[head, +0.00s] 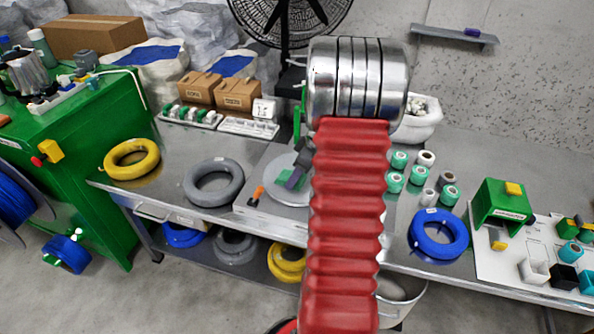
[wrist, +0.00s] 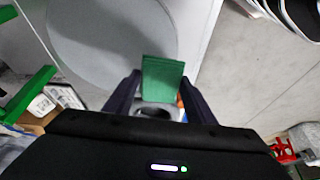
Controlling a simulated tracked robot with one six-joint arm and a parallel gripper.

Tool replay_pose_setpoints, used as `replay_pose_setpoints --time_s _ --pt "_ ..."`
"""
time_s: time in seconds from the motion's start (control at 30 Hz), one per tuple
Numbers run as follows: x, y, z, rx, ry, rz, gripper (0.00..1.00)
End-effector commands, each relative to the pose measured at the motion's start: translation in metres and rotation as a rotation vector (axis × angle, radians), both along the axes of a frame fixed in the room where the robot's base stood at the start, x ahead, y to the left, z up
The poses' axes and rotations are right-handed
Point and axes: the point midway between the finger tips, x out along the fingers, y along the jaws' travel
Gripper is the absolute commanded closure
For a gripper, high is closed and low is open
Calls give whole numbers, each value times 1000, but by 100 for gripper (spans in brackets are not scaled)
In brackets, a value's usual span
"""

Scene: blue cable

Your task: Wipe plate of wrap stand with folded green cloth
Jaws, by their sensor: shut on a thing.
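The folded green cloth (wrist: 162,78) is between the two dark purple fingers of my gripper (wrist: 161,84) in the wrist view, and the gripper is shut on it. The round grey plate (wrist: 110,35) of the wrap stand lies just beyond the cloth. In the head view the plate (head: 288,198) is left of my red arm, which hides its right part. The cloth (head: 283,176) and my gripper (head: 296,178) show over the plate. I cannot tell whether the cloth touches the plate.
An orange-handled tool (head: 257,194) lies at the plate's left. A grey coil (head: 213,198) and yellow coil (head: 131,175) lie further left on the bench. Small tape rolls (head: 394,182) and a blue coil (head: 439,250) are right of my arm. Boxes (head: 237,95) stand behind.

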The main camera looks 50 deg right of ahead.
Motion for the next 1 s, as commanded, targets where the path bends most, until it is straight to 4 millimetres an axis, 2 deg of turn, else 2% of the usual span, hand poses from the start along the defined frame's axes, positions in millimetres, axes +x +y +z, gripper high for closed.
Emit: replay_pose_setpoints --time_s 0.1,0.27,0.83,1.0 --pt "2 1 11 -2 -2 4 71" --pt "3 2 18 -2 -1 7 71" --pt "3 3 18 -1 0 7 71" --pt "8 9 18 -1 0 1 71"
